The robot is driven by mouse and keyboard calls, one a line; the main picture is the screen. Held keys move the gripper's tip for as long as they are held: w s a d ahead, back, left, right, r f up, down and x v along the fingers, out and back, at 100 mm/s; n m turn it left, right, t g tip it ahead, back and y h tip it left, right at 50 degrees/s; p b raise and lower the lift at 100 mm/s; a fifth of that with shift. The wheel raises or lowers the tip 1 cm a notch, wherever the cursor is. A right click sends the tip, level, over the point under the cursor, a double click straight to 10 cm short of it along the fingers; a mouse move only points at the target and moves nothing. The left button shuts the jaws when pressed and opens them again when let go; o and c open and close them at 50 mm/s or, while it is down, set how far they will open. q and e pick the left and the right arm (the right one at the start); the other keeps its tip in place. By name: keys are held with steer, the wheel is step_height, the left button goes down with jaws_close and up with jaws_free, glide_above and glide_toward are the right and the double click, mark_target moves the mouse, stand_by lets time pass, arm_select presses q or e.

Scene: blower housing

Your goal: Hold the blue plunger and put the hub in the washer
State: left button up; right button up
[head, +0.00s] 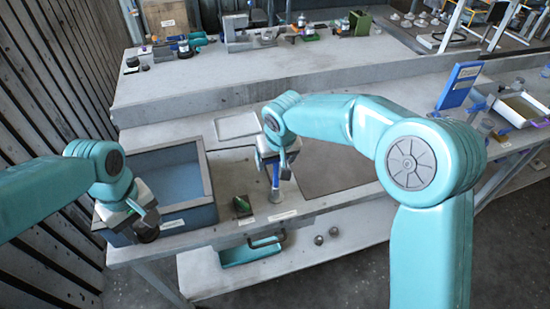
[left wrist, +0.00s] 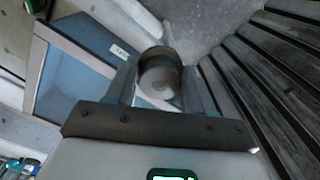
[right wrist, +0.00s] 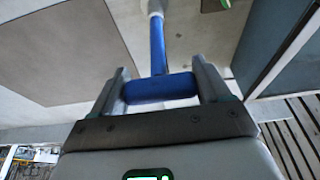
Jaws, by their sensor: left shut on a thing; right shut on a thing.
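The hub (head: 146,233) is a dark grey round piece. My left gripper (head: 142,213) is shut on it at the front wall of an open tub with a blue inside (head: 180,178), probably the washer. The left wrist view shows the hub (left wrist: 160,76) between the fingers, overlapping the tub's labelled edge (left wrist: 118,52); its exact height is unclear. The blue plunger (head: 275,178) stands upright on the bench right of the tub. My right gripper (head: 277,158) is shut on its blue crossbar (right wrist: 160,88); the shaft runs to a pale base (right wrist: 153,6).
A green object (head: 242,206) lies between tub and plunger. A pale shallow tray (head: 237,125) sits behind, and a dark flat panel (head: 335,167) lies to the right. A plank wall (head: 45,110) is close on the left.

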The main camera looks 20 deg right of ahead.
steer(key=shift+f, duration=2.85)
arm_select(q)
steer(key=shift+a+r+n, duration=0.2)
steer(key=shift+r+n, duration=0.1)
steer(key=w+r+n, duration=0.2)
steer(key=w+r, duration=0.2)
steer(key=w, duration=0.1)
steer(key=n, duration=0.2)
glide_above(152, 187)
step_height(152, 187, down, 4)
steer(key=shift+a+f, duration=0.1)
steer(key=shift+a, duration=0.05)
steer(key=f, duration=0.7)
steer(key=shift+d+f, duration=0.2)
steer(key=shift+f, duration=2.85)
steer(key=shift+f, duration=0.1)
